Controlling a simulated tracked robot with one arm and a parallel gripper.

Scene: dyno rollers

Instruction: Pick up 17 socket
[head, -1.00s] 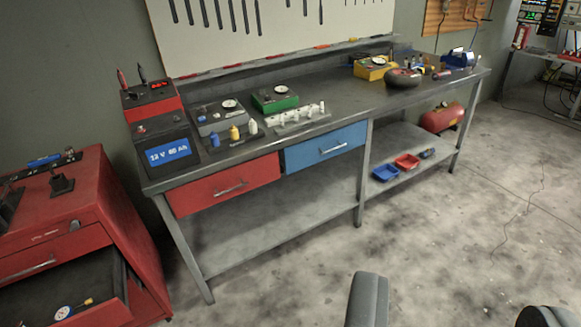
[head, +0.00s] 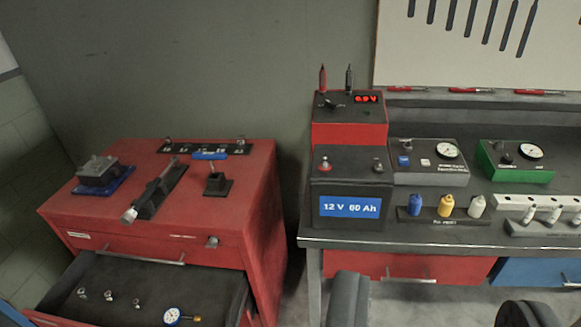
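A dark rail with small pale marks (head: 180,147) lies at the back of the red tool cabinet's top. A small metal socket-like piece (head: 241,141) stands at its right end and another (head: 167,142) at its left. Small metal socket-like pieces (head: 110,296) also lie in the cabinet's open drawer. The size marks are too small to read, so I cannot tell which is the 17 socket. My gripper (head: 436,306) shows as two dark fingers at the bottom edge, wide apart with nothing between them. It is in front of the workbench, right of the cabinet.
The red cabinet (head: 266,210) carries a ratchet-like tool (head: 155,190), a black stand (head: 217,184) and a metal block on a blue base (head: 98,172). Its open drawer (head: 60,318) also holds a dial gauge (head: 173,315). The workbench (head: 440,236) with a battery (head: 350,170) stands to the right.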

